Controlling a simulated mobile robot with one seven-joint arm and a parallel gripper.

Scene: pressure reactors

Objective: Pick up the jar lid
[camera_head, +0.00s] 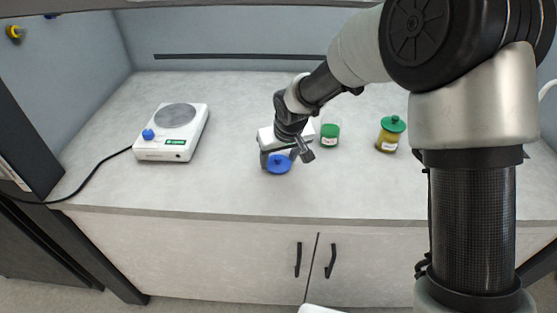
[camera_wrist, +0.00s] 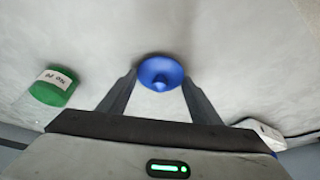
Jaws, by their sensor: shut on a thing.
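A blue round jar lid (camera_head: 279,163) with a small knob shows at my gripper in the head view, over the bench top. It also shows in the wrist view (camera_wrist: 161,73), between the two fingertips. My gripper (camera_head: 280,156) points down and is shut on the lid, one finger at each side of it. In the wrist view the gripper (camera_wrist: 160,82) has its fingers spread to the lid's width. I cannot tell from these frames whether the lid touches the bench or is held above it. No jar shows under the lid.
A white hot plate (camera_head: 172,132) with a blue knob stands at the left. A jar with a green lid (camera_head: 391,133) stands farther right. The front of the bench (camera_head: 220,190) is clear.

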